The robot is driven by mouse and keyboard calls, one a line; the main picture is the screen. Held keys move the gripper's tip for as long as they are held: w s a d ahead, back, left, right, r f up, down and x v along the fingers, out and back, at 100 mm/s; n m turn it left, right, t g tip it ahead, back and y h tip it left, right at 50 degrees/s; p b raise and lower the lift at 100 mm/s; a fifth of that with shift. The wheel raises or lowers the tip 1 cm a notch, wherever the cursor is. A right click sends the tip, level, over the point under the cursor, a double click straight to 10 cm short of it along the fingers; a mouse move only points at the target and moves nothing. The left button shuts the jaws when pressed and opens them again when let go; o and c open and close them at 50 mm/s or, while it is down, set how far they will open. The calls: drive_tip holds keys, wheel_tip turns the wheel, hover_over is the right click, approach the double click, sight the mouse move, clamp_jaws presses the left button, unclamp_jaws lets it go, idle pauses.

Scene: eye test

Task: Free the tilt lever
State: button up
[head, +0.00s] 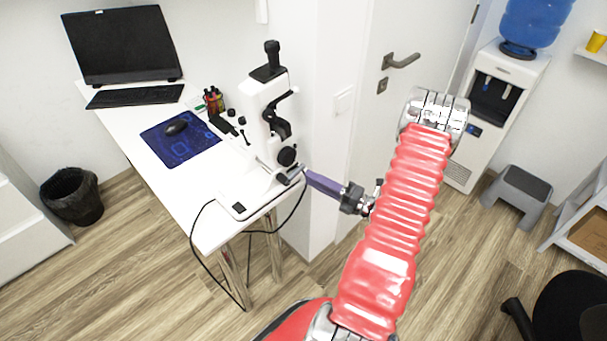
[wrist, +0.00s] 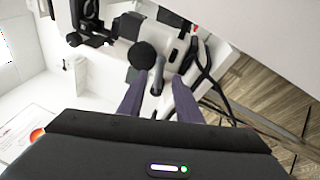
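A white eye-test instrument (head: 262,105) with black parts stands on the white table's near end. A round black knob (head: 287,156) is low on its side; it also shows in the wrist view (wrist: 142,55). A short grey lever (wrist: 158,76) stands beside that knob, which I take for the tilt lever. My gripper (head: 307,174) reaches to the instrument's right side. In the wrist view my gripper (wrist: 158,73) is open, its two purple fingers on either side of the lever, with a gap on each side. I see no clear contact. In the head view the lever is hard to make out.
The white table (head: 185,185) also bears a monitor (head: 122,45), keyboard (head: 135,95), blue mat (head: 180,140) and pen holder (head: 213,100). A black cable (head: 192,235) hangs off its edge. A wall corner (head: 325,130) stands close behind my gripper.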

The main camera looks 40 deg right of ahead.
drive_tip(key=x, duration=0.4)
drive_tip(key=shift+w+a, duration=0.1)
drive_tip(key=shift+w, duration=0.1)
drive_tip(key=shift+c, duration=0.3)
clamp_jaws()
idle(0.5)
